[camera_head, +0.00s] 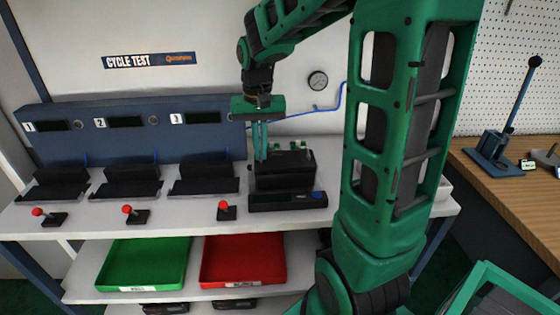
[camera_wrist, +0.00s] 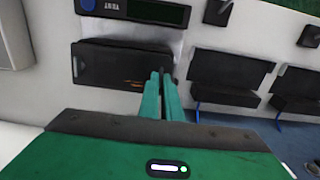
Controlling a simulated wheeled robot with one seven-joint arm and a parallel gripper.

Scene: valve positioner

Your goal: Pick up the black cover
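A dark, box-like unit that looks like the black cover (camera_head: 284,172) sits in the rightmost station on the white bench. In the wrist view, its dark face (camera_wrist: 112,66) lies left of my fingers. My gripper (camera_head: 260,158) points down at the unit's upper left edge, its two green fingers close together. In the wrist view, the fingertips (camera_wrist: 162,75) overlap the right end of the dark unit. Only a narrow gap shows between them, and I cannot tell whether they touch or hold its edge. Small green parts (camera_head: 290,146) show at the unit's top.
Three black cradles, one of them here (camera_head: 204,178), stand left of the unit, with red-knobbed levers (camera_head: 224,208) in front. A blue panel (camera_head: 90,137) stands behind. A green tray (camera_head: 145,263) and a red tray (camera_head: 243,260) are on the shelf below. A hand press (camera_head: 505,140) stands right.

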